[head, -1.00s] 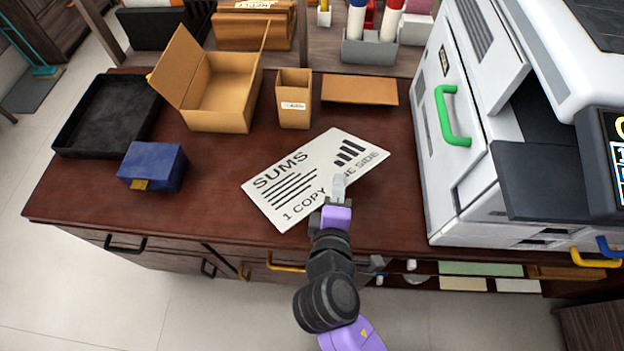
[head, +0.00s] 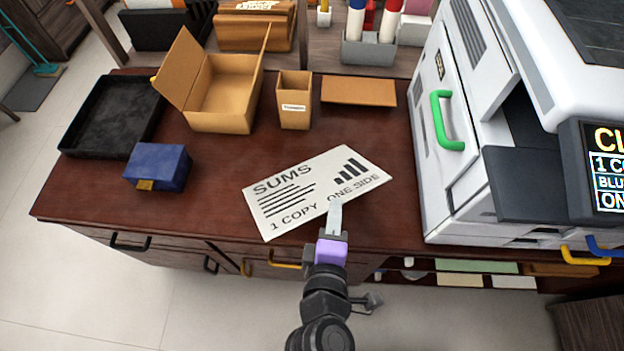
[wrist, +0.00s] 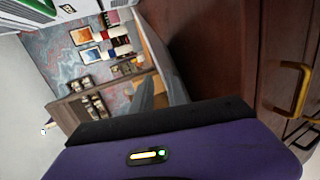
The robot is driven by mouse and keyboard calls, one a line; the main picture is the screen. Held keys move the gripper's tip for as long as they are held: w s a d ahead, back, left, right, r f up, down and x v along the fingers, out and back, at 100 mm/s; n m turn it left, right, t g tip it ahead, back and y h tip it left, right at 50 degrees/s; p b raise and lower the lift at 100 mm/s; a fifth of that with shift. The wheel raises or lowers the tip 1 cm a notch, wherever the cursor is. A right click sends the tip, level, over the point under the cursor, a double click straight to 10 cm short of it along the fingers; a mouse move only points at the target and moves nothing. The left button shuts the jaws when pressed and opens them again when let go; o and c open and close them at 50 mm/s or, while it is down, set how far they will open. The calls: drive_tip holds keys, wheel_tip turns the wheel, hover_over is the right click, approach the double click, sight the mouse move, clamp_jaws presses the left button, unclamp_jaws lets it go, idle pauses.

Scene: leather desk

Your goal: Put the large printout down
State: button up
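The large printout (head: 300,190) is a white sheet with "SUMS", a bar chart and "1 COPY ONE SIDE" in black. My gripper (head: 335,208) is at the printout's near edge, toward the desk's front. Its pale fingertips overlap that edge in the picture, clear of the lettering. Whether a fingertip still touches the sheet cannot be told.
A white copier (head: 435,180) with a green handle stands right. A black tray (head: 68,140), blue box (head: 157,167), open cardboard box (head: 222,110), small tan box (head: 294,102) and brown envelope (head: 358,91) sit on the desk.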

wheel_tip(320, 180, up, 7)
drive_tip(key=s+p, duration=0.2)
drive_tip(key=p, duration=0.4)
drive_tip(key=shift+s+a+p, duration=0.15)
drive_tip(key=shift+s+p, duration=0.2)
drive_tip(key=shift+s, duration=0.05)
drive_tip(key=a+r+m+y, duration=0.1)
drive_tip(key=a+r+y, duration=0.1)
drive_tip(key=a+y, duration=0.25)
drive_tip(key=s+d+m+y, duration=0.2)
drive_tip(key=s+m, duration=0.2)
drive_tip(key=s+d+r+m+h+b, duration=0.1)
drive_tip(key=s+d+m+h, duration=0.1)
drive_tip(key=s+d+m, duration=0.3)
drive_tip(key=s+d+r+m+t+h+b, duration=0.1)
drive_tip(key=s+d+r+m+h+b, duration=0.1)
drive_tip(key=s+d+m, duration=0.4)
drive_tip(key=s+d+h, duration=0.1)
drive_tip(key=s+d, duration=0.3)
drive_tip(key=d, duration=0.4)
drive_tip(key=shift+d+m, duration=0.2)
drive_tip(key=shift+m, duration=0.1)
drive_tip(key=shift+s+d+f, duration=0.1)
drive_tip(key=shift+s+d, duration=0.05)
drive_tip(key=shift+s, duration=0.25)
clamp_jaws()
